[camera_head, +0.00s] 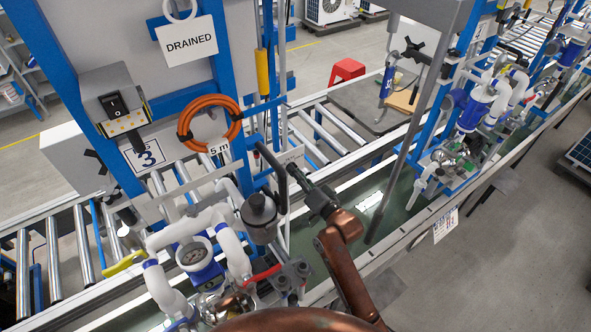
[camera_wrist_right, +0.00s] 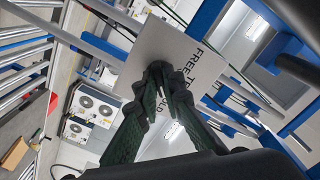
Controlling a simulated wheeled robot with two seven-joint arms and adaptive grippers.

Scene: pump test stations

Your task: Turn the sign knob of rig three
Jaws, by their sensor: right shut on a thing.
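Rig three carries a plate with a large 3 (camera_head: 148,156) on its upright panel. My right gripper (camera_head: 296,172) is in front of the rig, to the right of the orange hose coil. In the right wrist view its dark ribbed fingers (camera_wrist_right: 163,75) come together in front of a grey sign plate (camera_wrist_right: 178,46), partly covering its lettering, which starts "FREE TO". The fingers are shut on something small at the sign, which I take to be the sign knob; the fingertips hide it. My left gripper cannot be made out.
A DRAINED tag (camera_head: 187,42) hangs above the orange hose (camera_head: 209,122). A switch box (camera_head: 113,104) is on the left. Another rig (camera_head: 478,105) stands to the right.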

